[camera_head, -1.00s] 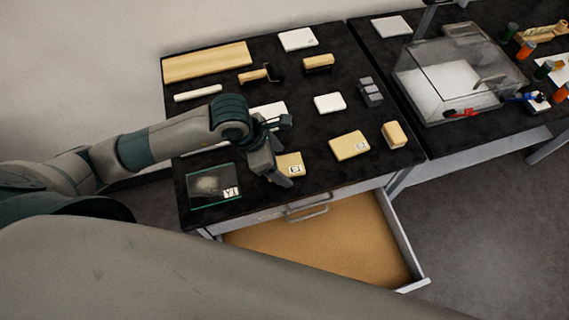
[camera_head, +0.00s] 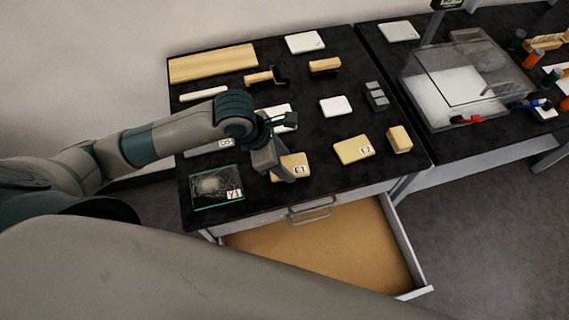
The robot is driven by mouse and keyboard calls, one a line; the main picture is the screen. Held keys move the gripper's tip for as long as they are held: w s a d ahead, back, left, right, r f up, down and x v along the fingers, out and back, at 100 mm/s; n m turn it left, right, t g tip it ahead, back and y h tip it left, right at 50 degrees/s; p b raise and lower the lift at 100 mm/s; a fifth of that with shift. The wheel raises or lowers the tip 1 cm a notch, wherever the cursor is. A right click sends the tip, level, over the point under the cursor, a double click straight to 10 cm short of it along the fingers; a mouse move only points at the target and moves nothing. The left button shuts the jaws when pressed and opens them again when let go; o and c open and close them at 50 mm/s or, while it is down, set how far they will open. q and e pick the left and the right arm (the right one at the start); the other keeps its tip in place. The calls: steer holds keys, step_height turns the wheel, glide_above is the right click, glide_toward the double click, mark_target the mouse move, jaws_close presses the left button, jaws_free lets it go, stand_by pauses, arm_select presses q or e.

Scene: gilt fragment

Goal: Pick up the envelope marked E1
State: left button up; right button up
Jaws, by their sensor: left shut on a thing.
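The tan envelope marked E1 (camera_head: 301,162) is at the front of the black table, with its white label at its right end. My left gripper (camera_head: 287,172) comes in from the left over it and is shut on it; the fingers and wrist hide part of its left side. Whether the envelope is clear of the table top, I cannot tell. A second tan envelope, marked E2 (camera_head: 349,151), lies to the right. My right gripper is not in view.
A glass-like plate marked Y1 (camera_head: 211,188) lies left of my gripper. A tan block (camera_head: 399,139) stands right of E2. Below the front edge, a drawer (camera_head: 330,247) is open and looks empty. A clear case (camera_head: 462,85) stands on the right-hand table.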

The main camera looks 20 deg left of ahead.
arm_select(q)
step_height(320, 180, up, 2)
steer(key=shift+r+b, duration=0.1)
steer(key=shift+b, duration=0.45)
steer(key=d+r+b, duration=0.3)
steer(key=d+r, duration=0.4)
steer(key=d, duration=0.4)
steer(key=shift+s+d+r+b, duration=0.2)
steer(key=shift+d+r+b, duration=0.05)
steer(key=shift+d+b, duration=0.1)
steer(key=shift+f, duration=0.1)
